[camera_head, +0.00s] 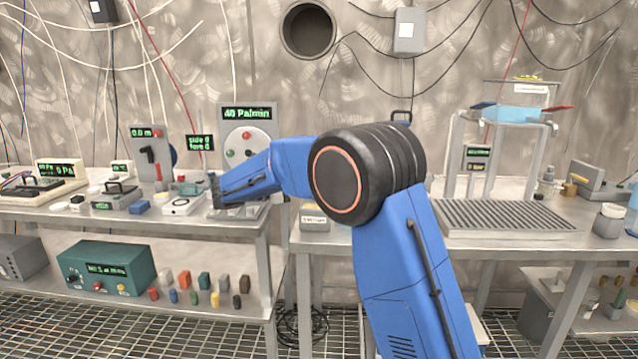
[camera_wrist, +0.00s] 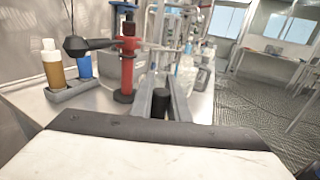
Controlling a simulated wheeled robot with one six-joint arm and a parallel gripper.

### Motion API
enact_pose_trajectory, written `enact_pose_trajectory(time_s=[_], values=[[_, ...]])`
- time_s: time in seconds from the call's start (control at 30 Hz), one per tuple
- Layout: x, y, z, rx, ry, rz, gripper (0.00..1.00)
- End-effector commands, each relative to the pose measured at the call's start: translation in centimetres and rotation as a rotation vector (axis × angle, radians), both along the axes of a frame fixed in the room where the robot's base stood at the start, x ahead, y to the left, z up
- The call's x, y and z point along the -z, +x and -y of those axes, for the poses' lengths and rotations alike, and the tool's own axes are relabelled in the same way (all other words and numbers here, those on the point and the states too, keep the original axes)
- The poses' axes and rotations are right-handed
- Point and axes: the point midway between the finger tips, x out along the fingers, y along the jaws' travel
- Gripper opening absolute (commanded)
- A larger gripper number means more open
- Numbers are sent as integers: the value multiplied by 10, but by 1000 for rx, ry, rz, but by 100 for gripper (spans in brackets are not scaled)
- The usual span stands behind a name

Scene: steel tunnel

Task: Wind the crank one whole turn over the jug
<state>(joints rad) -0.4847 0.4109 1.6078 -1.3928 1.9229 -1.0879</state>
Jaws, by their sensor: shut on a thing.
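My gripper (camera_wrist: 161,100) is shut on a short black cylindrical grip (camera_wrist: 160,103), which sits between its two grey fingers in the wrist view. It looks like the crank's handle, but its arm and axle are hidden. In the head view my blue arm reaches left, and my gripper (camera_head: 217,190) is low over the left bench, below the round dial panel. I cannot make out the jug for certain. A pale translucent vessel (camera_wrist: 187,76) stands just beyond the fingers in the wrist view.
A red post (camera_wrist: 127,68) with a black side arm stands left of the fingers, near a grey tray (camera_wrist: 75,92) holding two bottles. The dial panel (camera_head: 247,147) reads 40 Pa/min. Several instruments crowd the left bench. A ribbed drain plate (camera_head: 505,217) lies on the right bench.

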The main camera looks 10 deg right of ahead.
Motion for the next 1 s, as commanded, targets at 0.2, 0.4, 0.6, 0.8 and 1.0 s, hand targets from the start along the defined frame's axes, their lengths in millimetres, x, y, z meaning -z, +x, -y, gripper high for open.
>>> enact_pose_trajectory(time_s=[0.2,0.4,0.6,0.8,1.0], values=[[-1,0,0,32,-1,2,0],[-1,0,0,36,-1,2,0],[-1,0,0,35,-1,2,20],[-1,0,0,35,-1,2,23],[0,0,0,35,-1,1,23]])
